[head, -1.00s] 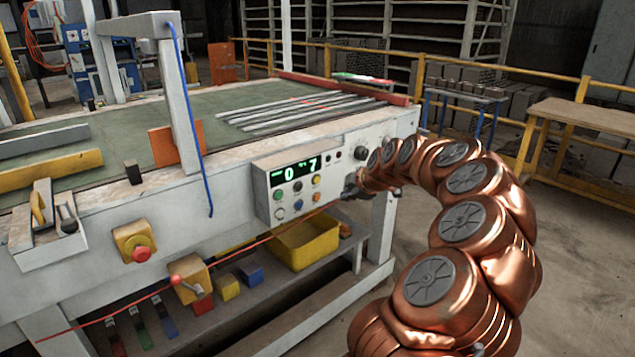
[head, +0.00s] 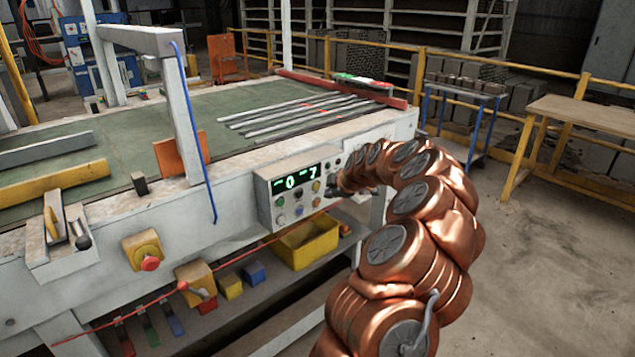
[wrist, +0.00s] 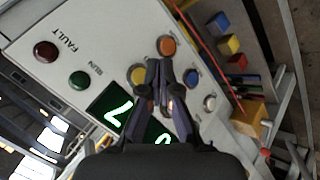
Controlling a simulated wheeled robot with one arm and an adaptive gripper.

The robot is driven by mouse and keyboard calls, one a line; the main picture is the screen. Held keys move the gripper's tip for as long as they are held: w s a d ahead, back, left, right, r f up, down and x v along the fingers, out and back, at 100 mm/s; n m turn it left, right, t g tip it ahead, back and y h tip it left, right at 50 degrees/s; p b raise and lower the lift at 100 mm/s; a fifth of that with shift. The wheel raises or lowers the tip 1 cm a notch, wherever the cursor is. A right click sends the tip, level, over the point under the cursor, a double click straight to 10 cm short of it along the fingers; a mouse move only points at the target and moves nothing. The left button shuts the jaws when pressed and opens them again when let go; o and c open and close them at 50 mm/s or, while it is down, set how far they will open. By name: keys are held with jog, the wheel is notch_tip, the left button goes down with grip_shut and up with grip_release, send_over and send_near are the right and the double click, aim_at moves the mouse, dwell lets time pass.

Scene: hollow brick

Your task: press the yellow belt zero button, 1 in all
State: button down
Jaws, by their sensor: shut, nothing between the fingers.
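The yellow button (head: 316,186) is on the grey control panel (head: 262,190), at the right end of the upper button row below the green display. In the wrist view the yellow button (wrist: 136,74) lies just left of my fingertips, partly covered by the left finger. My gripper (wrist: 161,68) is shut and empty, its tips over the panel between the yellow, orange and blue buttons. In the head view my gripper (head: 335,190) is small and dark at the panel's right edge. I cannot tell whether the tips touch the panel.
An orange button (wrist: 168,46), a blue button (wrist: 191,77) and a white button (wrist: 209,103) are close by. The display (head: 297,176) reads 0 and 7. A red emergency button (head: 150,263) sits left along the table. A red cord (head: 240,254) runs below the panel.

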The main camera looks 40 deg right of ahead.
aim_at(317, 187)
jog(key=shift+w+f+b, duration=0.1)
jog(key=shift+w+b, duration=0.2)
jog(key=shift+w, duration=0.8)
jog(key=shift+w+f+b, duration=0.1)
jog(key=shift+w+b, duration=0.15)
jog(key=shift+b, duration=0.3)
dwell(0.4)
jog(key=shift+w, duration=0.15)
jog(key=shift+w+b, duration=0.4)
jog(key=shift+b, duration=0.2)
dwell(0.8)
jog(key=shift+s, duration=0.1)
jog(key=shift+s+b, duration=0.75)
jog(key=shift+b, duration=0.15)
